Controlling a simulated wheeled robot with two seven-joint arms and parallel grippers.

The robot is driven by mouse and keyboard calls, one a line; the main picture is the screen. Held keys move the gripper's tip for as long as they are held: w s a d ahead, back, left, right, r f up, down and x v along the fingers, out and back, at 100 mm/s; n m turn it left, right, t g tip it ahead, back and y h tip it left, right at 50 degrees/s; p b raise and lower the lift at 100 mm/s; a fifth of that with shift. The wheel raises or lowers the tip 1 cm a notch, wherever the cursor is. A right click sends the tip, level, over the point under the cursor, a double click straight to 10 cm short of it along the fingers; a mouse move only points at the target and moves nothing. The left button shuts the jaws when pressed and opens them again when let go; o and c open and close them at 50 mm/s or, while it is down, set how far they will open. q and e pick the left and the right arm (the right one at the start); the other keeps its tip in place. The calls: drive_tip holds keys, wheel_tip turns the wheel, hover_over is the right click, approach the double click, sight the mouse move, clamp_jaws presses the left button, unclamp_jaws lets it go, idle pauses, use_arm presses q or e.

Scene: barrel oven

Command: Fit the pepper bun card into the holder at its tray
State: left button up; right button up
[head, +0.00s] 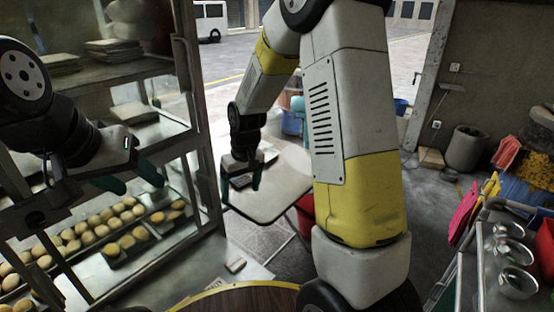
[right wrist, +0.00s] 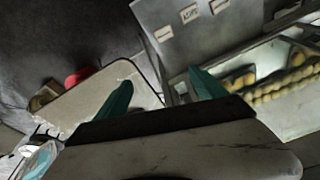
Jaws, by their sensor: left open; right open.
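The pepper bun card cannot be told apart for certain. In the right wrist view, small white cards with dark lettering (right wrist: 188,13) lie or sit on a grey surface; their text is too blurred to read. A small pale piece (head: 235,265) lies on the metal ledge in the head view. Round buns (head: 120,209) fill trays in the glass cabinet at left; no card holder is clear. My left gripper (head: 129,178) is open and empty before the cabinet. My right gripper (head: 240,183) is open above the small table; its teal fingers (right wrist: 163,92) show nothing between them.
The cabinet frame (head: 203,140) stands at left, with flat stacks on its upper shelf. A pale folding table (head: 285,180) stands beyond it. At right are a rack with metal bowls (head: 516,282) and a grey bin (head: 466,148). A round wooden top (head: 245,300) is at the bottom.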

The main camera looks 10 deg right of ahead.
drive_tip(key=s+d+r+m+t, duration=0.1)
drive_tip(key=s+d+r, duration=0.25)
drive_tip(key=r, duration=0.35)
drive_tip(key=s+d+r+m+t, duration=0.1)
drive_tip(key=s+d+r, duration=0.1)
drive_tip(key=s+r, duration=0.4)
drive_tip(key=s+d+r+m+t+y, duration=0.1)
drive_tip(key=s+d+r+m+t, duration=0.1)
drive_tip(key=s+r, duration=0.5)
drive_tip(key=s+d, duration=0.1)
drive_tip(key=s, duration=0.3)
drive_tip(key=shift+s+d+r, duration=0.2)
drive_tip(key=shift+d+r, duration=0.2)
